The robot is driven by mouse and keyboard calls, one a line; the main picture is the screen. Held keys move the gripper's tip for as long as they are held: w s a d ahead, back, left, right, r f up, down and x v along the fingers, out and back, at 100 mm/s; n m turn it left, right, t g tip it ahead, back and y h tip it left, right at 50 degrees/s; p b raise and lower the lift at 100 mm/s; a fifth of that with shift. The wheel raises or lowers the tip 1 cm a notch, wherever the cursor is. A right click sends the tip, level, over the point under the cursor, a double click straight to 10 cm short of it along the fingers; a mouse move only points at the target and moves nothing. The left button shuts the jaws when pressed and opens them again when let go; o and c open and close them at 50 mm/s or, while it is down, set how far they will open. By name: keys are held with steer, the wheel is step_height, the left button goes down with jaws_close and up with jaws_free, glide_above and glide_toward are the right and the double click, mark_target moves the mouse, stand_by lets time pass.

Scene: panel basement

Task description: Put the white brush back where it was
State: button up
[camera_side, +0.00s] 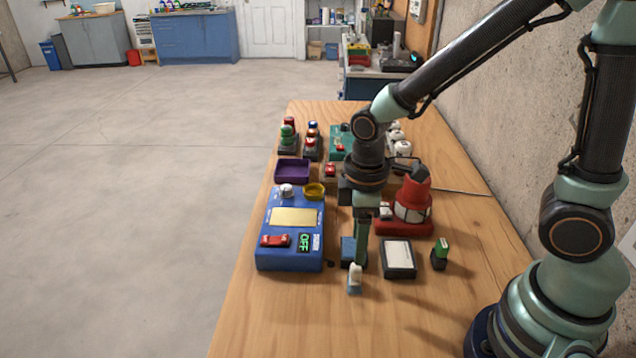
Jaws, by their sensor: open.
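A small upright piece with a white top and pale blue lower part, which looks like the white brush (355,279), stands on the wooden table in front of the blue panel's right corner. My gripper (359,258) points down right at it, with a green finger just behind it in the picture. The gripper is open; the second finger is hard to make out. I cannot tell whether a finger touches the brush. A dark blue block (346,250) is partly hidden behind the finger.
A grey-white pad (398,257), a green-topped black piece (440,256) and a red device (411,205) are right. A purple tray (292,171) lies behind. The front table is clear.

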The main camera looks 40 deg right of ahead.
steer(key=d+r+m+t, duration=0.2)
steer(key=d+r+m, duration=0.1)
steer(key=r, duration=0.4)
steer(key=s+d+r+m+t, duration=0.1)
steer(key=d+r+m+t, duration=0.2)
steer(key=r+m, duration=0.3)
steer(key=shift+d+r+t, duration=0.3)
steer(key=shift+d+r, duration=0.5)
steer(key=shift+r, duration=0.3)
